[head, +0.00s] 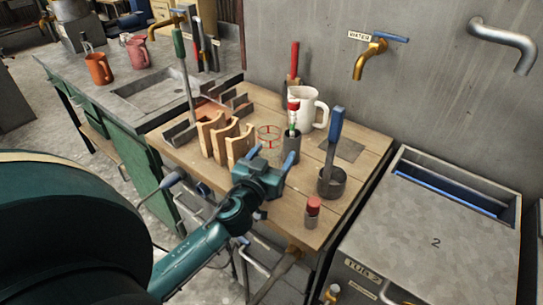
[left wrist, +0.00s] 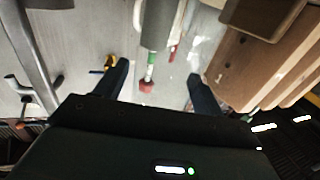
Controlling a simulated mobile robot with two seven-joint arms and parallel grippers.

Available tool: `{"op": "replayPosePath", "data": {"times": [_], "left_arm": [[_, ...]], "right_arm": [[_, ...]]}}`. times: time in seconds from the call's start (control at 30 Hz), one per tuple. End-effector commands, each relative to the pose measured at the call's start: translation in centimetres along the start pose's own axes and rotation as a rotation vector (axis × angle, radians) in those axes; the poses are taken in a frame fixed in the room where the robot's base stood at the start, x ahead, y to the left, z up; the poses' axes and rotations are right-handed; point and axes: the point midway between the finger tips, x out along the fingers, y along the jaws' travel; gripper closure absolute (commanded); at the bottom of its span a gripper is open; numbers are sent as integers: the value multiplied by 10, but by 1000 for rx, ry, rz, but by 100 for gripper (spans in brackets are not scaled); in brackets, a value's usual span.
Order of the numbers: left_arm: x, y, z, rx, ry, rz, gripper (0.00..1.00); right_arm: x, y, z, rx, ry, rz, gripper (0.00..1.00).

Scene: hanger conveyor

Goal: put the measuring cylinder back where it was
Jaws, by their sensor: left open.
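My left gripper (head: 271,157) is open above the front of the wooden table, its fingers pointing at a grey cylindrical cup (head: 291,148). The cup stands upright with a stick (head: 293,112) in it that has red, white and green parts. In the left wrist view the grey cup (left wrist: 157,22) and the red-tipped stick (left wrist: 149,72) show between the open fingers (left wrist: 160,84), with nothing held. I cannot tell for sure which thing is the measuring cylinder. A thin red ring outline (head: 269,130) shows just left of the cup. My right gripper is not in view.
A wooden rack (head: 222,142) stands close left of the cup. A white mug (head: 314,110) is behind it. A dark pot with a blue-handled tool (head: 334,150) and a red-capped jar (head: 312,211) stand to the right. A metal tub (head: 440,235) adjoins the table.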

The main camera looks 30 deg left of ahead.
Motion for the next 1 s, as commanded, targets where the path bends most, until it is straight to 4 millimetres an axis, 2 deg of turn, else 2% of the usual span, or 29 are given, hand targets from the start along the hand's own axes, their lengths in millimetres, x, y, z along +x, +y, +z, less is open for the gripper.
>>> {"op": "replayPosePath", "data": {"times": [0.1, 0.17, 0.5, 0.7, 0.83, 1.0], "left_arm": [[0, 0, -5, 0, 0, 0, 31], [-7, 0, 0, -2, -3, 1, 31], [-76, 0, 2, -4, -4, -1, 31], [-107, 0, 0, -2, -1, -2, 31], [-117, 0, -2, 0, 1, -1, 31], [-120, 0, -3, 1, 2, -1, 31]], "right_arm": [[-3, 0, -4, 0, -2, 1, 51], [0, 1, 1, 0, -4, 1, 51], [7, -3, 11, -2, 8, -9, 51], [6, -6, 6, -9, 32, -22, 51], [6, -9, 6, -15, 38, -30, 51], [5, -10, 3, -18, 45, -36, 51]]}}
